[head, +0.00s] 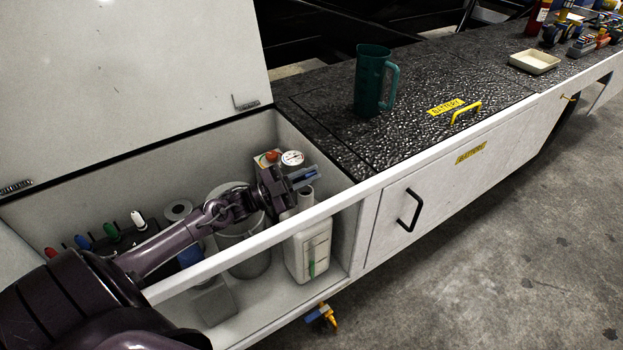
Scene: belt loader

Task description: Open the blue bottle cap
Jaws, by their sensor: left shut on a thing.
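A white bottle (322,248) stands upright in the open compartment, against its right end, with a green mark on its side. Its neck (305,196) points up just under my left gripper (304,176). My left gripper is shut on the blue cap, of which only a little blue shows between the fingers. I cannot tell whether the cap still touches the neck. My right gripper is not in view.
The raised white lid (130,80) stands behind. A green mug (371,82) and a tray (535,62) stand on the dark top.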

